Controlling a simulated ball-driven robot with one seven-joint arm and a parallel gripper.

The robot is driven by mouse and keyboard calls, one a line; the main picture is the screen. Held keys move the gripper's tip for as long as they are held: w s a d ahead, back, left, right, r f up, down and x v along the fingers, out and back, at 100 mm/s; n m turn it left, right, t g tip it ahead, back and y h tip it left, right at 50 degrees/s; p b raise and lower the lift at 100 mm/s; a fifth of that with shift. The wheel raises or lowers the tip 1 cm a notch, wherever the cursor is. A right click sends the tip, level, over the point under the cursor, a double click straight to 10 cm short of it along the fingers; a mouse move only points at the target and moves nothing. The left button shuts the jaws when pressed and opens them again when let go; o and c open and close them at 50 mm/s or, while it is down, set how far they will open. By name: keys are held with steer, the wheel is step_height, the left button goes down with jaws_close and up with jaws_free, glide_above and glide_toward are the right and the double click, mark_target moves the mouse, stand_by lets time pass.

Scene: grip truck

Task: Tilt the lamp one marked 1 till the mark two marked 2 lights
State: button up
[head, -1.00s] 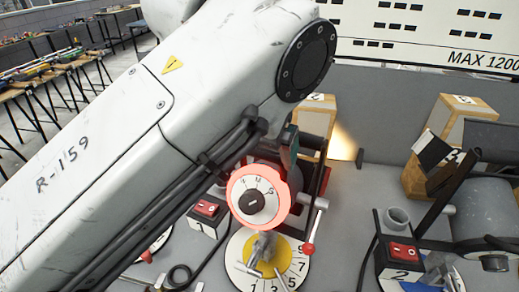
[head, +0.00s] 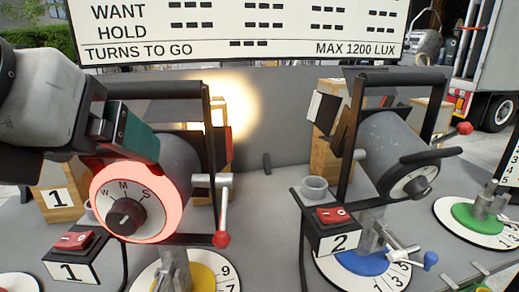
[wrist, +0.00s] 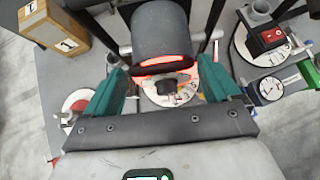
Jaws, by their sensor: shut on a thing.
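Lamp one (head: 175,160) is a grey drum in a dark yoke, with a glowing red ring and a W-M-S dial on its back; it stands on a yellow numbered disc (head: 200,277) behind the switch box marked 1 (head: 72,262). My gripper (wrist: 163,88) has its teal fingers on both sides of the lamp's back end. In the head view one finger lies over the ring's top. A red-knobbed lever (head: 222,215) is on the yoke's right. A wooden box (head: 217,92) stands behind lamp one, partly hidden; no number on it is readable. A warm light patch falls on the wall there.
Lamp two (head: 385,150) with its switch box marked 2 (head: 333,235) stands to the right on a blue disc. A wooden box marked 1 (head: 57,198) is at the left. A grey cup (head: 315,188) stands between the lamps. A sign board spans the back.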

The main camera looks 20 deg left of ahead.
steer(key=shift+s+f+t+b, duration=0.2)
steer(key=shift+s+t+b, duration=0.1)
steer(key=shift+b, duration=0.35)
steer(key=o, duration=1.2)
steer(key=shift+d, duration=0.1)
steer(key=v, duration=1)
steer(key=shift+s+d+r, duration=0.1)
steer(key=shift+s+r, duration=0.1)
steer(key=shift+r, duration=0.05)
